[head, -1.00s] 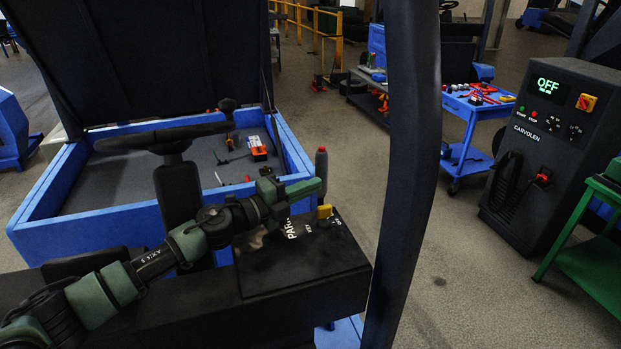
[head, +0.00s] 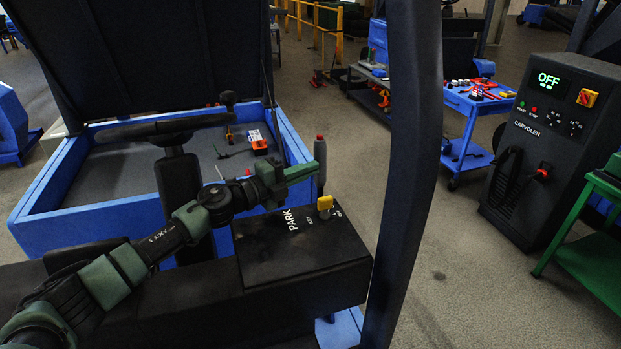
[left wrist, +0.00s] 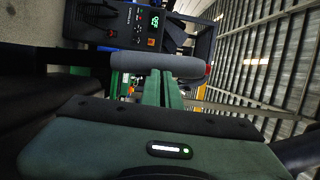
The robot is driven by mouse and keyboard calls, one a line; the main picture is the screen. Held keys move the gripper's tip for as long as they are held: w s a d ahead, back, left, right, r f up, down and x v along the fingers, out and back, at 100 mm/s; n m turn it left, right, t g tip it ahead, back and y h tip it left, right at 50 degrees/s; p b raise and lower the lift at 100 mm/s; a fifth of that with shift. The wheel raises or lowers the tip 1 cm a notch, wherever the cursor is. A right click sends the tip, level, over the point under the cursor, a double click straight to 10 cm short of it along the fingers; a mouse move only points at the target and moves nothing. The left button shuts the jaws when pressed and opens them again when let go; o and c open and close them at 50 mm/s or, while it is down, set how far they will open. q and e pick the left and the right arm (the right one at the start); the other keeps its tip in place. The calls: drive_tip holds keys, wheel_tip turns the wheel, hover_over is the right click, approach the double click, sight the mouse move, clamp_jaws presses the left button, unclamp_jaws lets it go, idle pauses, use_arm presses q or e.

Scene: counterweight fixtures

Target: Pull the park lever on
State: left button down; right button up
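The park lever (head: 320,160) is an upright grey handle with a red tip, at the far side of a black console (head: 300,255) marked PARK. In the left wrist view the lever (left wrist: 140,62) lies across the picture, its red end to the right. My left gripper (head: 303,174) reaches to the lever from the left. In the left wrist view its two green fingers (left wrist: 162,88) are close together with only a thin gap, and their tips overlap the lever. The lever is not between them; I cannot tell whether they touch it. My right gripper is out of view.
A dark post (head: 405,180) rises right of the console. A steering wheel (head: 165,132) and a blue-rimmed bin (head: 45,205) are at left. A charger cabinet (head: 545,150) reading OFF stands at right.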

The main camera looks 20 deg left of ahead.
use_arm(q)
drive_tip(key=w+a+f+n+b, duration=0.2)
drive_tip(key=w+a, duration=0.4)
drive_tip(key=w, duration=0.4)
drive_tip(key=shift+a+f+n+g+y+b, duration=0.3)
drive_tip(key=shift+a+f+n+g+b, duration=0.15)
drive_tip(key=shift+b, duration=0.8)
drive_tip(key=shift+a, duration=0.1)
